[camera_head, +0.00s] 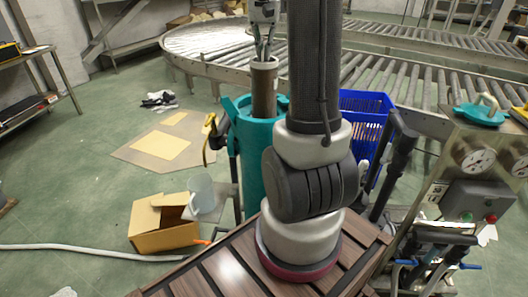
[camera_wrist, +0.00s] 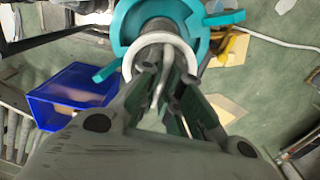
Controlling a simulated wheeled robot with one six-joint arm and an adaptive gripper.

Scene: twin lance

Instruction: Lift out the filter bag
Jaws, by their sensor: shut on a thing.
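The filter bag (camera_head: 264,92) is a brown cylinder with a pale ring at its top. It stands upright, with its upper part above the open teal housing (camera_head: 262,165); its lower part is hidden inside. My gripper (camera_head: 263,52) is above the ring, with its fingers shut on the bag's thin handle. In the wrist view the pale ring of the filter bag (camera_wrist: 184,45) shows beyond the fingers of my gripper (camera_wrist: 166,78), with the wire handle between them. The teal housing (camera_wrist: 125,28) surrounds the bag there.
A blue crate (camera_head: 362,105) stands behind the housing at right. A teal lid (camera_head: 480,114) rests on a gauge panel (camera_head: 473,155) at far right. A cardboard box (camera_head: 163,232) and a white hose (camera_head: 90,252) lie on the floor at left. A roller conveyor (camera_head: 420,80) runs behind.

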